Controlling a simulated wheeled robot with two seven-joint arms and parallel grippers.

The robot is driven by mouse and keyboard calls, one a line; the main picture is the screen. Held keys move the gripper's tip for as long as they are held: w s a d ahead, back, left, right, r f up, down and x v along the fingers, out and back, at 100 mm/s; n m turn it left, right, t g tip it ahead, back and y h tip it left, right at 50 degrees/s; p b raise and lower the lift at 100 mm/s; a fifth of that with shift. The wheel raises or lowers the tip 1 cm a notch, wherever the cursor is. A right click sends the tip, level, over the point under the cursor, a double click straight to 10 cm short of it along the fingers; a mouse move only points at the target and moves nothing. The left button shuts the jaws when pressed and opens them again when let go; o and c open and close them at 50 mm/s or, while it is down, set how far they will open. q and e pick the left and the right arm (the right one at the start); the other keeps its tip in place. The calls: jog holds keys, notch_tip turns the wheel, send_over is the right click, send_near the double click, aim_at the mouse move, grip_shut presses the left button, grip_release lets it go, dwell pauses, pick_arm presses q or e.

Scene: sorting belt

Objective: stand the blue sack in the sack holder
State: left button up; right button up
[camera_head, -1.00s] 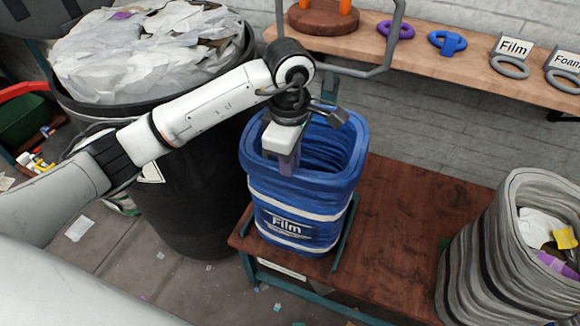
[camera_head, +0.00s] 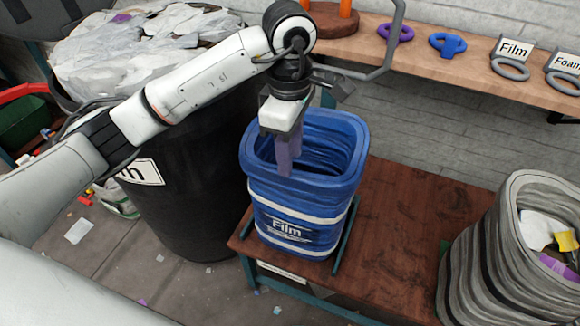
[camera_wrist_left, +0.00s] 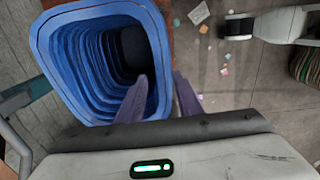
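The blue sack (camera_head: 305,205), marked "Film", stands upright and open-mouthed on the brown table, with teal bars of the sack holder (camera_head: 345,235) beside its lower part. It also shows in the left wrist view (camera_wrist_left: 75,25), where I look down into its dark inside. My left gripper (camera_head: 287,170) points down over the sack's left rim. In the left wrist view its two purple fingers (camera_wrist_left: 160,82) are apart, with the sack's rim showing between them. Whether the fingers still reach below the rim is hard to tell. My right gripper is not in view.
A grey sack (camera_head: 490,250) with scraps stands at the right of the brown table (camera_head: 400,225). A large black bin (camera_head: 195,190) stands left of the blue sack. A wooden shelf (camera_head: 465,60) with rings and signs runs behind. A bent metal tube (camera_head: 390,45) rises behind my left gripper.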

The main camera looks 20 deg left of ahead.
pick_arm(q)
notch_tip(320, 180, up, 7)
jog(key=shift+f, duration=0.15)
dwell(1.4)
